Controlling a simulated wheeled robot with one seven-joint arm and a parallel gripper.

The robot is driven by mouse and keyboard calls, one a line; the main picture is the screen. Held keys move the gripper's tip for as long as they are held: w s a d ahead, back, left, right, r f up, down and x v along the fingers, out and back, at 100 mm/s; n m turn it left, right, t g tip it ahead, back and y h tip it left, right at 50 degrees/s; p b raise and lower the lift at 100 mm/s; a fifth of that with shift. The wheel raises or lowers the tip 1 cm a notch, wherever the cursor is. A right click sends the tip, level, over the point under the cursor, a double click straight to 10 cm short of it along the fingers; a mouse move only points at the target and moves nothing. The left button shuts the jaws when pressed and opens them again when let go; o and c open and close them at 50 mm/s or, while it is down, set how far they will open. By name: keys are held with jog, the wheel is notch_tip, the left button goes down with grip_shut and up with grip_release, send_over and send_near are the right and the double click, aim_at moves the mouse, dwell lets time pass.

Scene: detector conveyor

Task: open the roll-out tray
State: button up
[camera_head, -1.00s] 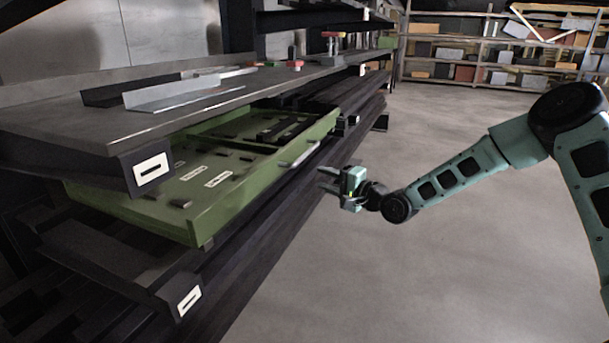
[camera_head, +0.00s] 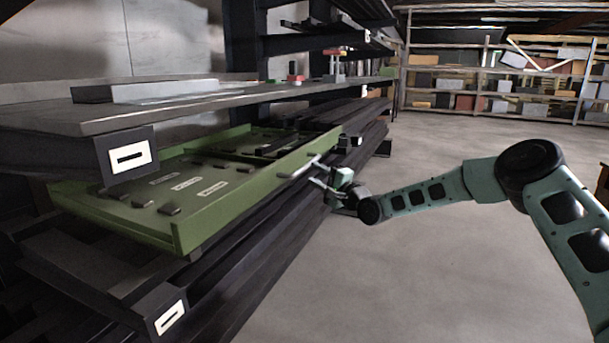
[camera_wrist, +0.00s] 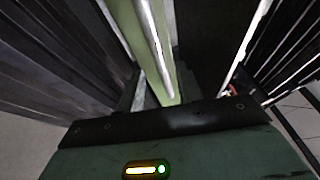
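The roll-out tray (camera_head: 215,205) is a shallow green tray in the rack, under a grey shelf, with its front side facing the aisle. Its pale bar handle (camera_head: 301,167) sticks out from the front side towards the far end. My gripper (camera_head: 320,176) is right beside the handle, its fingers apart. In the wrist view, the handle (camera_wrist: 152,45) runs as a bright bar in front of the palm, with the green tray edge (camera_wrist: 125,30) behind it. The fingers are only partly visible, and I cannot tell whether they touch the bar.
The grey shelf (camera_head: 60,118) overhangs the tray and carries a metal angle piece (camera_head: 165,90). Dark beams (camera_head: 265,240) lie below the tray. The concrete floor (camera_head: 420,270) to the right is free. Loaded shelving (camera_head: 490,80) stands at the back.

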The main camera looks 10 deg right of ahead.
aim_at(304, 167)
jog(key=shift+b+x, duration=0.85)
jog(key=shift+x, duration=2.15)
grip_shut()
